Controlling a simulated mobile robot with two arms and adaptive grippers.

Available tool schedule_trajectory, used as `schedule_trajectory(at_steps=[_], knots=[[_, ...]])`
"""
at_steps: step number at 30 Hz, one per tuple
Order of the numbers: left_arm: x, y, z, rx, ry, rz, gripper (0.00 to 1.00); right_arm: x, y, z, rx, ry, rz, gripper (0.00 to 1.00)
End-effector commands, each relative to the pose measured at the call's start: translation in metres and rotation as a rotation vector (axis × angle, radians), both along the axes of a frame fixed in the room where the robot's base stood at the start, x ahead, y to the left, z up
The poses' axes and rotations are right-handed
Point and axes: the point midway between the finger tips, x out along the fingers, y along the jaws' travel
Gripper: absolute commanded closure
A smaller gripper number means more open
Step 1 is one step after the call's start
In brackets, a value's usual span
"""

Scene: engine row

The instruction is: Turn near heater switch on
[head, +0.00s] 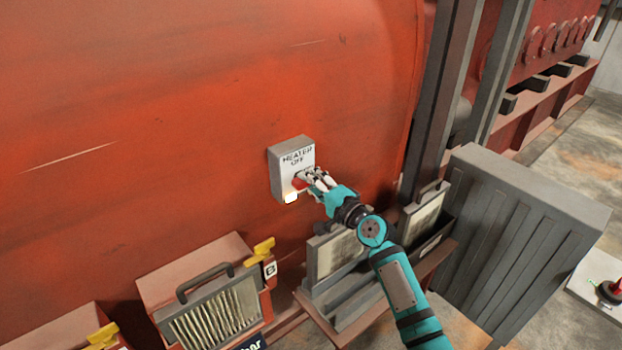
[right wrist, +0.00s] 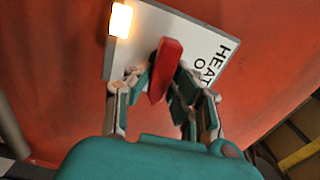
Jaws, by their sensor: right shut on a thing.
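The heater switch box (head: 280,172) is a pale grey box on the big red tank, with the words "HEATER OFF" on its face. It also shows in the right wrist view (right wrist: 196,50). A lamp (head: 290,198) at its lower corner glows warm white, also bright in the right wrist view (right wrist: 120,20). The red switch handle (right wrist: 165,66) stands out from the box. My right gripper (head: 311,177) is at the box, its fingers shut on the handle from both sides. In the head view the fingers hide most of the handle. My left gripper is not in view.
The red tank (head: 150,130) fills the left and middle. Below stand filter boxes with handles (head: 215,305) and yellow latches (head: 264,248). Grey posts (head: 440,90) and a large grey ribbed box (head: 520,230) stand to the right of my arm. Open floor lies at the far right.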

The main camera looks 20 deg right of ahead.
Motion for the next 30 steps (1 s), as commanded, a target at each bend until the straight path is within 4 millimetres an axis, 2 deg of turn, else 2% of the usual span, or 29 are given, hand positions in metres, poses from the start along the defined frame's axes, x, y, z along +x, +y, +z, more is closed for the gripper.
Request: schedule_trajectory(at_steps=[8,21,22,27,30], knots=[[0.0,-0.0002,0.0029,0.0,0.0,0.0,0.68,0.0,-0.0007,-0.0015,0.063,0.024,-0.001,1.0],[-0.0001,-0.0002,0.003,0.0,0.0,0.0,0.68,0.0,-0.0006,-0.002,0.071,0.028,-0.001,1.0],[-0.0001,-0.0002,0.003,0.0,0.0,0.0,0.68,0.0,-0.0006,-0.002,0.071,0.028,-0.001,0.77],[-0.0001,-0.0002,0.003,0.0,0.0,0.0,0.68,-0.0001,-0.0004,-0.0017,0.069,0.026,-0.001,0.58],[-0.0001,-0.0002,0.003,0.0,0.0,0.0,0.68,0.0,-0.0003,-0.0015,0.068,0.026,0.0,0.58]])
